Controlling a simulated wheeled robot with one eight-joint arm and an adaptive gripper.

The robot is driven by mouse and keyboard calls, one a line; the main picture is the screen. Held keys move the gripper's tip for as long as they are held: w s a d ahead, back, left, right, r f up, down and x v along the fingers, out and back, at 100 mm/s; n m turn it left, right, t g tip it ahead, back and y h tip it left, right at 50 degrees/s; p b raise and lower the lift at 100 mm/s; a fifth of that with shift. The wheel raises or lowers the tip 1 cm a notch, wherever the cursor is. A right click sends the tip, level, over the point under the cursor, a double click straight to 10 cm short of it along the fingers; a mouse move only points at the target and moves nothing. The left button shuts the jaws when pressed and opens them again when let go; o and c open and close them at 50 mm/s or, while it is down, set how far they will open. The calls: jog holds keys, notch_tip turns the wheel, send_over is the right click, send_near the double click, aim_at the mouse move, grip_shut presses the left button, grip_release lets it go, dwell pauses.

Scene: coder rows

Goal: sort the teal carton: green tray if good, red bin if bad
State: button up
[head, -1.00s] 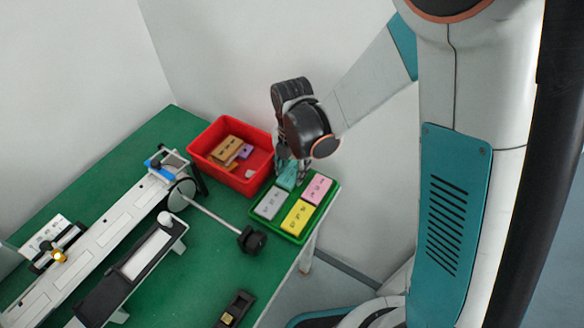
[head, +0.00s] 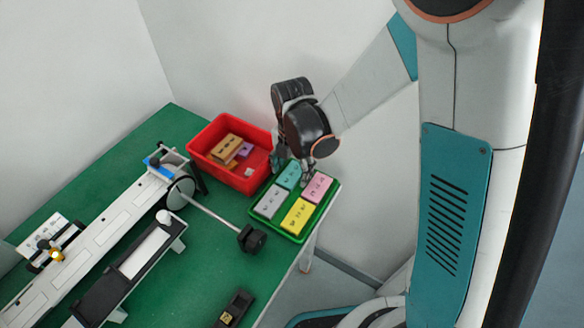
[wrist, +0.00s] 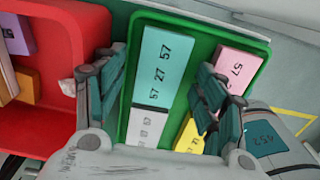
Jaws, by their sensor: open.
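The teal carton (head: 289,175) lies in the green tray (head: 285,236), at its far left part, beside a grey carton and a pink carton. In the wrist view the teal carton (wrist: 163,66) lies flat, with dark printed numbers on its top. My gripper (head: 292,169) is just above it, open, with one finger on each side. In the wrist view the fingers (wrist: 160,88) are spread apart, with clear gaps to the teal carton. The red bin (head: 214,174) stands left of the tray and holds several cartons.
A grey carton (head: 270,202), a yellow carton (head: 299,216) and a pink carton (head: 318,188) fill the other tray spots. A black knob (head: 251,239) on a rod stands left of the tray. A conveyor (head: 90,240) runs along the green table.

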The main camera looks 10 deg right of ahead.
jog(key=shift+r, duration=0.1)
notch_tip(320, 180, up, 12)
dwell(0.5)
